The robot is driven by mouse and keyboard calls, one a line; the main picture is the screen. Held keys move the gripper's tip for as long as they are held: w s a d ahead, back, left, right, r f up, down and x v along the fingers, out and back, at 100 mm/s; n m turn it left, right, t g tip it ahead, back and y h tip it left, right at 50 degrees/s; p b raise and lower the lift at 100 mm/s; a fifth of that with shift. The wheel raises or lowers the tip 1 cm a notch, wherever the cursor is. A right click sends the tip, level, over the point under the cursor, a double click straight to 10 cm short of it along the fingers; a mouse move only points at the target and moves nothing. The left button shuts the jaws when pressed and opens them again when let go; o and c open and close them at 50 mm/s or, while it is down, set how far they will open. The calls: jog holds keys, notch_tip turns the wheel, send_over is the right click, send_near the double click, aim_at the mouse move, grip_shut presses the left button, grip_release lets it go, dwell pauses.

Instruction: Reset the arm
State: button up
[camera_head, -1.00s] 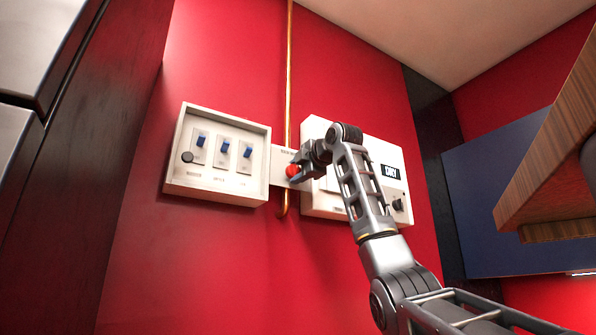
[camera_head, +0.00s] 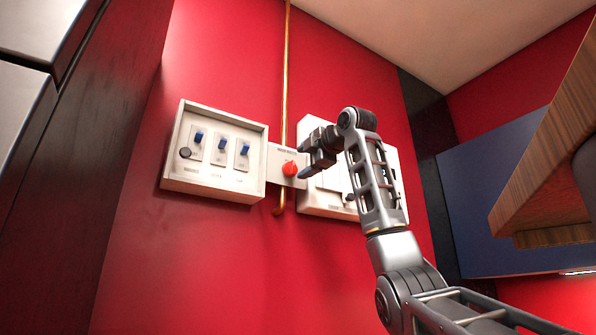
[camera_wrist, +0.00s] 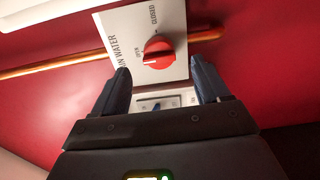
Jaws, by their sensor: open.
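My gripper (camera_head: 305,158) is in front of the wall panels, just right of a red knob (camera_head: 290,168) on a small white plate. In the wrist view my gripper (camera_wrist: 160,82) is open and empty, its two dark fingers apart. The red knob (camera_wrist: 158,53) lies beyond the fingertips, clear of them. Its plate (camera_wrist: 140,35) carries lettering that reads in part "WATER" and "CLOSED". My arm reaches up from the lower right and hides part of the white box behind it.
A white switch panel (camera_head: 215,185) with blue switches is left of the knob. A copper pipe (camera_head: 285,70) runs down the red wall. A white box (camera_head: 322,203) is behind my arm. A wooden shelf (camera_head: 560,150) juts in at right, and dark cabinets (camera_head: 80,170) stand at left.

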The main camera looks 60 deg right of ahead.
jog(key=shift+v, duration=1)
